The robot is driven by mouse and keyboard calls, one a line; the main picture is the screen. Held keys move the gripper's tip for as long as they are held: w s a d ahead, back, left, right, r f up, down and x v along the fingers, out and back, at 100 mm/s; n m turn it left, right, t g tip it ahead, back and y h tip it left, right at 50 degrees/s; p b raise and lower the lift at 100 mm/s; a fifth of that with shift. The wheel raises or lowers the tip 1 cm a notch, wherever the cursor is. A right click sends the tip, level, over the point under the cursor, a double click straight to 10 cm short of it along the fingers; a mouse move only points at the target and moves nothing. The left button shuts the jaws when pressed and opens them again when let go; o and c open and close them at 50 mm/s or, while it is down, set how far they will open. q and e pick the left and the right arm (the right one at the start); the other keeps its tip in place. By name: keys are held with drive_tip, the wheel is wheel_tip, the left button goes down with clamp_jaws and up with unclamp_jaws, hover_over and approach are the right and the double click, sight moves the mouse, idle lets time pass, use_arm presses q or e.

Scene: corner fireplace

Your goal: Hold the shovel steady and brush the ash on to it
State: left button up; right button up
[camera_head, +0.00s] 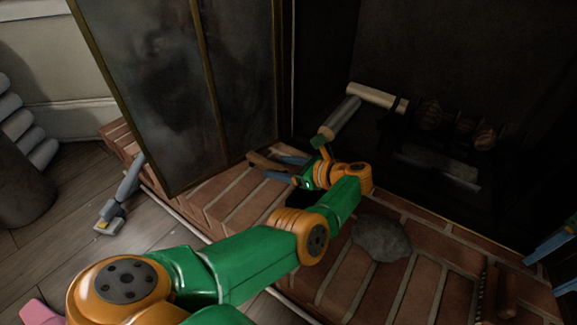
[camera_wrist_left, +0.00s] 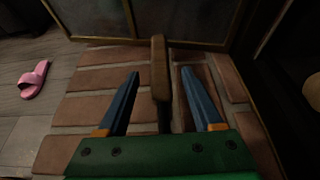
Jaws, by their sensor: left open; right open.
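A shovel's brown handle (camera_wrist_left: 159,65) lies between the two blue fingers of my left gripper (camera_wrist_left: 160,82) in the left wrist view. The fingers are open, with a gap on each side. In the head view the handle (camera_head: 262,161) is by my left gripper (camera_head: 279,167). A dark patch, probably the shovel's pan (camera_head: 303,198), is partly covered by my arm. A grey heap of ash (camera_head: 380,238) lies on the brick hearth. My right gripper (camera_head: 541,277) is open at the right edge, beside a dark brown object (camera_head: 508,297), possibly the brush.
A framed glass screen (camera_head: 190,90) stands close behind my left gripper. Pale and dark logs (camera_head: 377,96) lie in the dark fireplace. A pink slipper (camera_wrist_left: 34,80) lies on the wood floor.

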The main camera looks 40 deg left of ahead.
use_arm(q)
drive_tip(key=x, duration=0.4)
drive_tip(key=shift+a, duration=0.25)
clamp_jaws()
